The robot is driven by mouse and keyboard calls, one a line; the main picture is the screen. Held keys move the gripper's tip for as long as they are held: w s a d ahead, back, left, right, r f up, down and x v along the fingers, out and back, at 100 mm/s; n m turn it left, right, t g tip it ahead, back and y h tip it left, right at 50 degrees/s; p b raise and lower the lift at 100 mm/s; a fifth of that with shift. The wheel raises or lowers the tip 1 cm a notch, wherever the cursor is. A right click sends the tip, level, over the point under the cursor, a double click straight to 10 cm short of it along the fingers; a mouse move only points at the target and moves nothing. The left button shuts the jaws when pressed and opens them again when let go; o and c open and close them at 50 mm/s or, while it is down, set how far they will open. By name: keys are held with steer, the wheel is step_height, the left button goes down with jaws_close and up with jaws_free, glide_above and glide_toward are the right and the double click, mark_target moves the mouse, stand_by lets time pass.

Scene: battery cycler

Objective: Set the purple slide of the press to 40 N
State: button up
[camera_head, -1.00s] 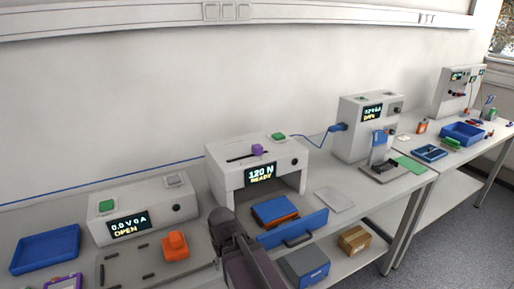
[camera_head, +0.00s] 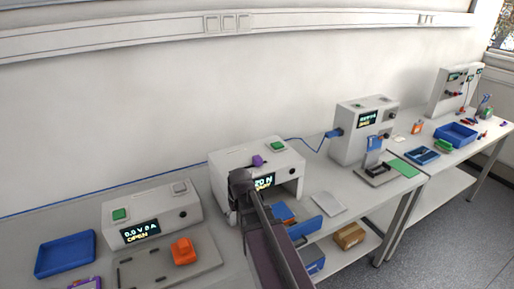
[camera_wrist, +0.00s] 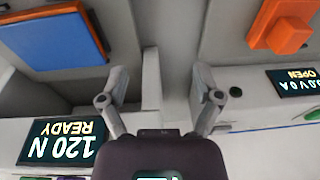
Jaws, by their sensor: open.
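The press (camera_head: 285,158) is a pale box with a slot in its top. The purple slide (camera_head: 257,160) sits in that slot, right of the slot's middle. The press display (camera_wrist: 62,142) reads 120 N READY, upside down in the wrist view; in the head view my arm covers part of it. My gripper (camera_wrist: 161,82) is open and empty, its two fingers apart. In the head view it is in front of the press's left front side, below and left of the slide. Its fingertips are hidden there.
A green button (camera_head: 277,146) is on the press top. A blue-topped block (camera_head: 283,211) lies in front of the press bay, beside a blue-fronted drawer (camera_head: 306,229). Left stands a tester (camera_head: 152,213) showing OPEN, with an orange part (camera_head: 183,251) before it.

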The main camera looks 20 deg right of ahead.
mark_target(258, 158)
steer(key=w+d+r+t+p, duration=0.1)
steer(key=w+d+r+p, duration=0.4)
steer(key=d+r+p, duration=0.3)
steer(key=w+d+r+t+p, duration=0.1)
steer(key=w+d+r+p, duration=0.5)
steer(key=r+p, duration=0.5)
step_height(258, 158, up, 3)
steer(key=shift+w+d+r+t+p, duration=0.25)
steer(key=shift+d+t+p, duration=0.15)
steer(key=shift+d, duration=0.65)
steer(key=shift+f, duration=0.2)
steer(key=b+x, duration=1.3)
steer(key=shift+d+f, duration=0.1)
steer(key=shift+f, duration=0.15)
steer(key=shift+w, duration=0.1)
jaws_close()
